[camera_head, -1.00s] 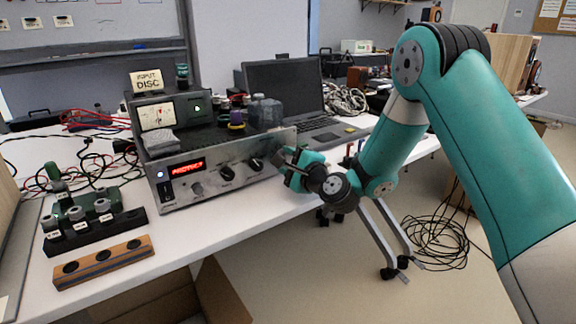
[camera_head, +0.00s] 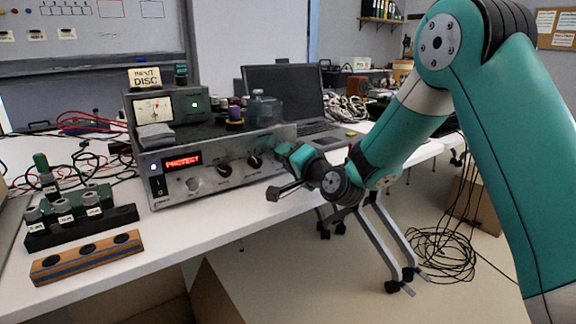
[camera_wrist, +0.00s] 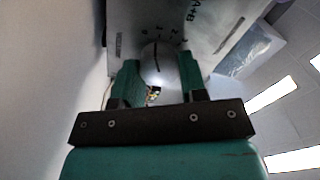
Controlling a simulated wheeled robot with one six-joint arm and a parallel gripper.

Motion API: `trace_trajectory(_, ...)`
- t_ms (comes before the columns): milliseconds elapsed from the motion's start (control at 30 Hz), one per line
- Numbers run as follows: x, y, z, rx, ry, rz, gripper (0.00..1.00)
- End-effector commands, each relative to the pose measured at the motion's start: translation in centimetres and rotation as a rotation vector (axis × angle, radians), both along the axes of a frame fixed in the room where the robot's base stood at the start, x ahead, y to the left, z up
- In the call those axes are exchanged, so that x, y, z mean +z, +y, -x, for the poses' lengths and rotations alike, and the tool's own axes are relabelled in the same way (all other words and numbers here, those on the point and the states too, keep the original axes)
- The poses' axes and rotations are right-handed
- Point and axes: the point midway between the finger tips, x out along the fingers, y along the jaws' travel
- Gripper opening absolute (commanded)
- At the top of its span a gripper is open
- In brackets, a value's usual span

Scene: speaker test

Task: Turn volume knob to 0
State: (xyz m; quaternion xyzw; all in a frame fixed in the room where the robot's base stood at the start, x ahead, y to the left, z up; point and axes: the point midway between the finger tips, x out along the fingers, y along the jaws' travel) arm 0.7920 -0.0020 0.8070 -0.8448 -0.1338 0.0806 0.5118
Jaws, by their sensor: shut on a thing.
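The amplifier (camera_head: 215,180) stands on the white bench with its front panel facing me. My gripper (camera_head: 284,155) is at the right end of that panel and hides the knob there from the head view. In the wrist view, the two teal fingers of my gripper (camera_wrist: 158,76) are shut on a round silver-grey volume knob (camera_wrist: 160,62), one finger on each side. The knob has a dark pointer line, which lies toward small printed numerals on the panel. Which numeral it meets is too blurred to tell. An "A+B" label shows beside the scale.
Two black knobs (camera_head: 224,170) and a silver one (camera_head: 194,184) are left of my gripper. A red display (camera_head: 184,160) reads "PROTECT". Jars (camera_head: 262,108) and a meter box (camera_head: 160,110) stand on top. A laptop (camera_head: 283,92) is behind.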

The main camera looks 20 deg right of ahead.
Motion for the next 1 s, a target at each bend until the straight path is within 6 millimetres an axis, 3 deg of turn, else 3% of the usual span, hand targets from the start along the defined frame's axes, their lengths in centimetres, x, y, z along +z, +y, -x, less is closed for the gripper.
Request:
trace_trajectory(400,-0.17,0.13,0.05,0.003,-0.049,0.16,0.15)
trace_trajectory(900,-0.11,0.2,0.07,0.004,-0.053,0.175,0.15)
trace_trajectory(933,-0.12,0.21,0.07,0.004,-0.053,0.175,0.41)
trace_trajectory(1000,-0.11,0.2,0.07,0.004,-0.053,0.175,0.57)
